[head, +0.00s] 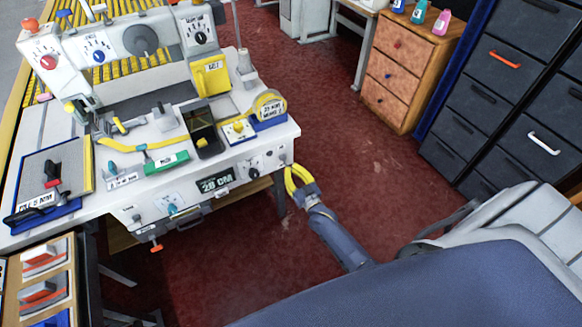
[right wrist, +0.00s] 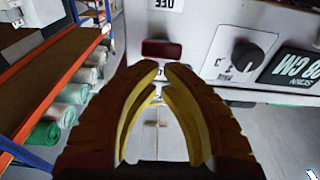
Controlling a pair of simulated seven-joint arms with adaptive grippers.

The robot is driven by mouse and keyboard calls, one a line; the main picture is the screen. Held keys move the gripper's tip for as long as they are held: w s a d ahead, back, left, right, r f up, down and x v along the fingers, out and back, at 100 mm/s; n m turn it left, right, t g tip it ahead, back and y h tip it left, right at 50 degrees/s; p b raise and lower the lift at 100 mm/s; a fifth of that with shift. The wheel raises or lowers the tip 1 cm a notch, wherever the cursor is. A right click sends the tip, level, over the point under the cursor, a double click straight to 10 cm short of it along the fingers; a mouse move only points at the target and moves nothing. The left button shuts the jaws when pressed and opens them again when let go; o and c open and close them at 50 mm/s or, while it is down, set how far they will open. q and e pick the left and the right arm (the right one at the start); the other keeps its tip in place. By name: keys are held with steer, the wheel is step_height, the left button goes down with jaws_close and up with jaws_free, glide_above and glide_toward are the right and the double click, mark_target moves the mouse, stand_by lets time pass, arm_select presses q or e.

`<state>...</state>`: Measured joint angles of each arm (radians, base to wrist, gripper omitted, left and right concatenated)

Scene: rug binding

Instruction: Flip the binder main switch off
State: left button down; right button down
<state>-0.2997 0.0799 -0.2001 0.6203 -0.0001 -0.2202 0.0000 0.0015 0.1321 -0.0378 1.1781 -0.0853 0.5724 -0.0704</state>
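A dark red rocker switch (right wrist: 163,48) sits on the white front panel of the binding machine, just beyond my fingertips in the right wrist view. A label reading OFF (right wrist: 166,4), upside down there, is above it. Which way the rocker is tipped is too small to tell. My right gripper (head: 297,181) is at the right front end of the machine table. Its yellow fingers also show in the right wrist view (right wrist: 162,70), tips drawn together with only a sliver between them and nothing held. I cannot tell whether they touch the switch. My left gripper is out of view.
A black knob (right wrist: 248,56) and a 28 CM display (head: 215,183) are beside the switch on the panel. The table (head: 225,155) holds several tools. A wooden drawer unit (head: 412,65) and dark cabinets (head: 480,110) stand right. Red floor (head: 350,130) between is clear.

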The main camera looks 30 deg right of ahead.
steer(key=shift+f, duration=0.7)
steer(key=shift+f, duration=0.1)
stand_by(0.4)
steer(key=shift+s+r, duration=1.05)
steer(key=shift+r, duration=0.8)
steer(key=s+f, duration=0.6)
steer(key=f, duration=0.1)
steer(key=shift+s+f, duration=0.2)
steer(key=shift+f, duration=0.2)
steer(key=shift+d+f, duration=0.1)
